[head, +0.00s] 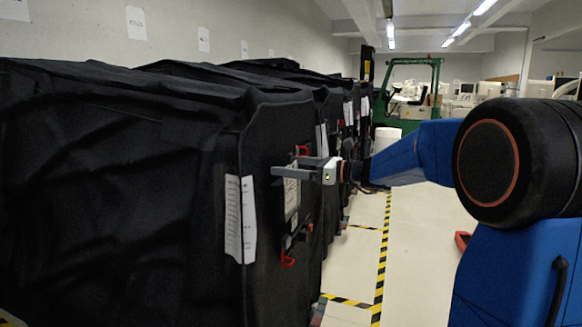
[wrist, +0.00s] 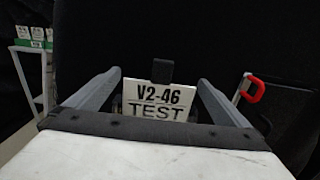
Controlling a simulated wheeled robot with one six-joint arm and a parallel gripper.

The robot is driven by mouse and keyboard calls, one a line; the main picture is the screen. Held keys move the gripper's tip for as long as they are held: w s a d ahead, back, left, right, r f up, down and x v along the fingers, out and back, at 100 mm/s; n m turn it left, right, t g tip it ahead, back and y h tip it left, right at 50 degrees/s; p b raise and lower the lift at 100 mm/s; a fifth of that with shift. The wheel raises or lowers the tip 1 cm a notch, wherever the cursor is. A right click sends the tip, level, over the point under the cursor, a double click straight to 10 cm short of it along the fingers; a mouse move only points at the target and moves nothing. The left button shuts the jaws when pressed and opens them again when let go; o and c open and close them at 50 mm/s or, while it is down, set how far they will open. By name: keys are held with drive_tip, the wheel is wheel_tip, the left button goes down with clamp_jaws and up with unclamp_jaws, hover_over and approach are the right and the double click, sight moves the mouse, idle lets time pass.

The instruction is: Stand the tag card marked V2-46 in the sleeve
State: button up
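The white tag card marked V2-46 TEST (wrist: 158,98) faces me, upright, in the wrist view, with a black tab over the middle of its top edge. My gripper (wrist: 159,78) has its two grey fingers apart, one at each side of the card, with narrow gaps showing. In the head view my gripper (head: 284,167) reaches left to the dark front of the nearest covered cart. A pale card in a dark holder (head: 292,197) shows just below the fingers there. The card's lower edge is hidden in the wrist view, and I cannot make out the sleeve clearly.
Black covered carts (head: 110,180) stand in a row along the left wall. A white sheet (head: 240,218) and red hooks (head: 288,260) are on the nearest one. A green forklift (head: 435,75) stands far back.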

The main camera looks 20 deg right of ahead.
drive_tip(key=v, duration=1.7)
drive_tip(key=shift+s+d, duration=0.15)
drive_tip(key=s+a+f+n+g+h, duration=0.55)
drive_tip(key=s+a+f+n, duration=0.45)
drive_tip(key=s+a+f, duration=0.5)
drive_tip(key=s+d+f+n+h, duration=0.4)
drive_tip(key=s+n, duration=0.3)
drive_tip(key=s, duration=0.2)
drive_tip(key=s+d+f+n+h, duration=0.4)
drive_tip(key=s+f+n+h, duration=0.1)
drive_tip(key=s+n, duration=0.3)
drive_tip(key=shift+s+f, duration=0.55)
